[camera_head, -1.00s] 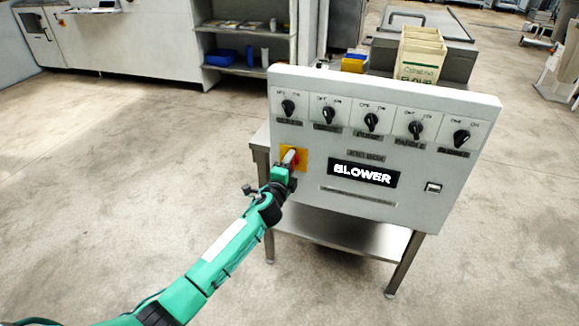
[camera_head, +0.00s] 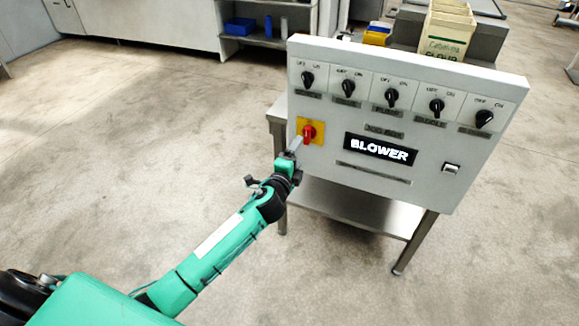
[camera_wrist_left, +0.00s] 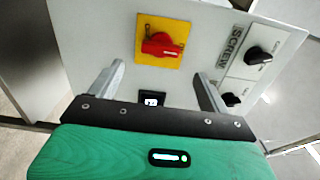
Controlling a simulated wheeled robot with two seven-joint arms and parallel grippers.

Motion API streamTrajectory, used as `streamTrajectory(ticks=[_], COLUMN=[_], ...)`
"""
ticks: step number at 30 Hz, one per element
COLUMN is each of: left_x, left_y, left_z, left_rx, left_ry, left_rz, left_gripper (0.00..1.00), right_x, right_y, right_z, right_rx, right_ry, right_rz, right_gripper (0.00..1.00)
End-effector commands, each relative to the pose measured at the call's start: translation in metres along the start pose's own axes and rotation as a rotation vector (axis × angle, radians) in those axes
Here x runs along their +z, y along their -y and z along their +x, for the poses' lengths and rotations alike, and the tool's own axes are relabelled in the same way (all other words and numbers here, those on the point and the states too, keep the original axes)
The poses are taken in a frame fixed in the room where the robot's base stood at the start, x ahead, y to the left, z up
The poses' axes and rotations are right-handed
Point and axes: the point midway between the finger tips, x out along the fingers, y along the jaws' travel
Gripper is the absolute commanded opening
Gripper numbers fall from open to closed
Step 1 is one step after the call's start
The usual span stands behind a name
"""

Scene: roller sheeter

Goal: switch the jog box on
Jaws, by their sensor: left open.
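The jog box is a light grey upright panel (camera_head: 330,165) on a metal stand. A red rotary handle (camera_head: 308,132) on a yellow plate (camera_head: 302,124) sits at its left; the handle looks about upright on the panel. In the left wrist view the red handle (camera_wrist_left: 162,45) lies just beyond the fingertips. A lit display (camera_head: 380,149) reads BLOWER. My left gripper (camera_head: 296,146) is open and empty, just in front of and below the red handle, with a finger near it. Whether it touches, I cannot tell. My right gripper is not in view.
A row of several black OFF/ON knobs (camera_head: 391,97) runs along the panel's top. A small rocker switch (camera_head: 450,168) is at the lower right. A flour bag (camera_head: 448,32) stands behind the panel. The floor (camera_head: 130,130) to the left is clear.

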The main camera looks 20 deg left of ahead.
Motion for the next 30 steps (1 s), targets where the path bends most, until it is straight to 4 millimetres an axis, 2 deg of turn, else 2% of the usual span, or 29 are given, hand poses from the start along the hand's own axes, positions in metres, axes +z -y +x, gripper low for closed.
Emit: streamTrajectory(ticks=[1, 6, 12, 30], left_x=[0.0, 0.0, 0.0, 0.0], left_y=[-0.001, -0.001, -0.001, 0.0], left_z=[-0.011, -0.037, -0.052, -0.054], left_rx=[0.001, 0.001, 0.0, 0.0], left_ry=[0.0, -0.001, 0.0, 0.0], left_rz=[0.0, 0.0, 0.001, 0.001], left_gripper=[0.8, 0.8, 0.8, 0.8], right_x=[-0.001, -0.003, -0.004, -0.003], right_y=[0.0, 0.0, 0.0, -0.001], right_z=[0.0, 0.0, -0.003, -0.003], right_rx=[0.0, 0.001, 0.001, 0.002], right_ry=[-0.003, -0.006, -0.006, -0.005], right_rz=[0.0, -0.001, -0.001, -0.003], right_gripper=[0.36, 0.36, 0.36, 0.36])
